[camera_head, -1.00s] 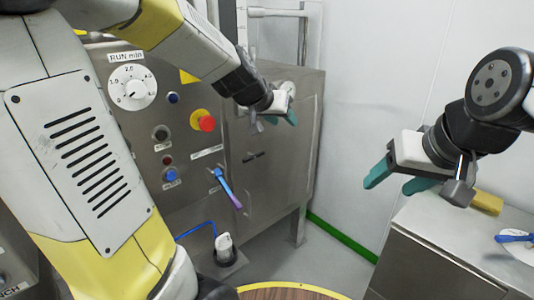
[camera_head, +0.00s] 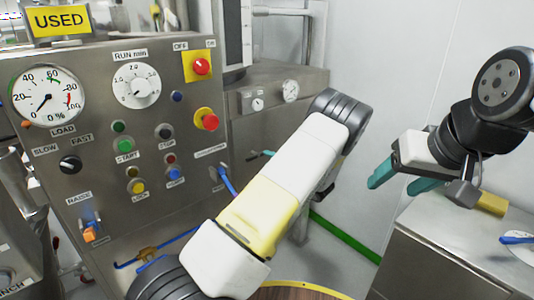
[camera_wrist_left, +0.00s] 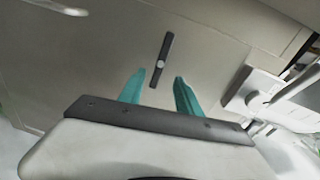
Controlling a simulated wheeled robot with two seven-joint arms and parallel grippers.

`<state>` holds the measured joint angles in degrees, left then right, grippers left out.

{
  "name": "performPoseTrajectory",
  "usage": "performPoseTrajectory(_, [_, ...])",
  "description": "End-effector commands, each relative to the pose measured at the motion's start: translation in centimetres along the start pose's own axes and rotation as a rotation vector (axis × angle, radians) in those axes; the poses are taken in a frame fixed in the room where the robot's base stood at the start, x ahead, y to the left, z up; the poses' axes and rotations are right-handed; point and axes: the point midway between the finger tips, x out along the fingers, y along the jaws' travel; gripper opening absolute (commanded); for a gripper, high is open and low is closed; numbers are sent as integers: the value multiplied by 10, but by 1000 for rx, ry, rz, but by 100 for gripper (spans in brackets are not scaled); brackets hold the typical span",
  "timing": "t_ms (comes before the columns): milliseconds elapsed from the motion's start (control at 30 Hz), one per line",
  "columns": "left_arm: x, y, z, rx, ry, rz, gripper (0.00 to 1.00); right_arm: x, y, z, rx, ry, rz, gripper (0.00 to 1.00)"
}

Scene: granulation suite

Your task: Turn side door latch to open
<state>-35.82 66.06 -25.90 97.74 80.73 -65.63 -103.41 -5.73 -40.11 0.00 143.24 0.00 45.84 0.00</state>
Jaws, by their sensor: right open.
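The door latch is a dark flat bar with a pale round pivot (camera_wrist_left: 160,64), set on a grey metal door (camera_wrist_left: 100,55) in the left wrist view. It stands slightly tilted, its lower end just beyond the gap between my fingertips. My left gripper (camera_wrist_left: 155,90) has its two teal fingers apart and nothing between them; no contact with the latch shows. In the head view my left arm covers most of that gripper, and only a teal fingertip (camera_head: 268,153) shows by the cabinet side. My right gripper (camera_head: 394,179) is open and empty above the side counter.
A control panel (camera_head: 95,120) with gauges, buttons and a red emergency knob (camera_head: 206,119) stands left of the arm. A blue-handled lever (camera_head: 227,180) juts from it close to my arm. A grey counter (camera_head: 430,225) with a yellow block (camera_head: 490,203) stands at the right.

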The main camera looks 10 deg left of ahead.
Motion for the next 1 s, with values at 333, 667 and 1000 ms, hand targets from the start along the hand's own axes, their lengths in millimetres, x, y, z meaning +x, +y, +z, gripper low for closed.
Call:
performPoseTrajectory(333, [13,6,11,96,-44,-85,40,0,0,0,0,0,0,61])
performPoseTrajectory(667, [62,2,12,93,-43,-83,40,0,0,0,0,0,0,61])
performPoseTrajectory(1000, [72,2,12,94,-40,-81,40,0,0,0,0,0,0,61])
